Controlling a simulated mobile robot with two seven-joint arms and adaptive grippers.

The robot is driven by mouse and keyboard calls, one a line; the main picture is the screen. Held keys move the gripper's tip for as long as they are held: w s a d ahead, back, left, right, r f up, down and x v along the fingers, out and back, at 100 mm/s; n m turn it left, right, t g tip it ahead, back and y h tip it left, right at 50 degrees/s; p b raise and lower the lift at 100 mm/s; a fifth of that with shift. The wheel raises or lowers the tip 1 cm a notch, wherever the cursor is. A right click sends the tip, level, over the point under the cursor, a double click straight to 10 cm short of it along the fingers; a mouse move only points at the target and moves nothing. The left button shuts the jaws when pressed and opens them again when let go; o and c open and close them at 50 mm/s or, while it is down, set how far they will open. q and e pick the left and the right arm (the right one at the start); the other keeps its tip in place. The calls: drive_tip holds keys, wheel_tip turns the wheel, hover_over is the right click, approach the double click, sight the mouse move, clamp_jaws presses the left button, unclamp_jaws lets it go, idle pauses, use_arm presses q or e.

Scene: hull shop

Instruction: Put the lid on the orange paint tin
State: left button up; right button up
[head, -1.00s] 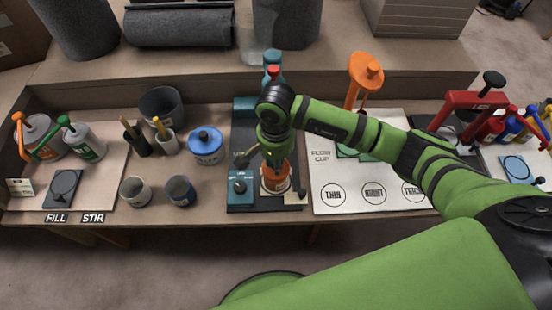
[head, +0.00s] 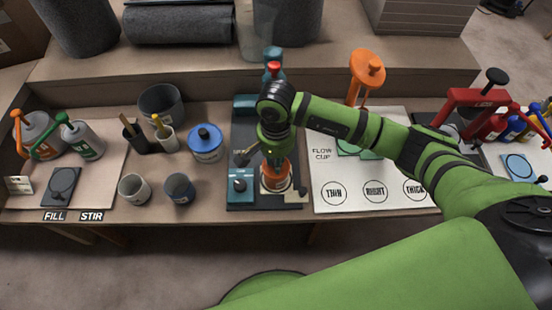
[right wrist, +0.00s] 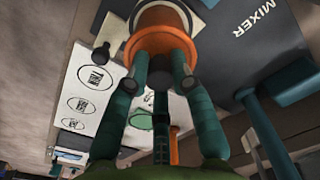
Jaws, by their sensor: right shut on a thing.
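The orange paint tin (head: 276,184) stands upright on the dark mixer base, with a pale label on its side. My right gripper (head: 275,157) is directly above it, pointing down. In the right wrist view the tin (right wrist: 165,17) is at the top, and the orange lid (right wrist: 158,44) appears at its mouth. My right gripper (right wrist: 159,72) is shut on the lid, its green fingers at the lid's middle. Whether the lid is fully seated or slightly above the rim I cannot tell, as the fingers hide part of it. My left gripper is not in view.
The teal mixer control box (head: 240,186) is just left of the tin. A blue-lidded tin (head: 206,146) and grey cups (head: 180,190) stand further left. The flow cup board (head: 335,180) lies right, with an orange-topped stand (head: 367,70) behind it.

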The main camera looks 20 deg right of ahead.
drive_tip(key=shift+f+b, duration=0.2)
drive_tip(key=shift+b, duration=0.8)
idle(1.8)
drive_tip(key=o, duration=0.9)
drive_tip(key=o, duration=0.5)
drive_tip(key=shift+r, duration=0.1)
drive_tip(key=shift+r+p, duration=1.8)
drive_tip(key=shift+r, duration=1.65)
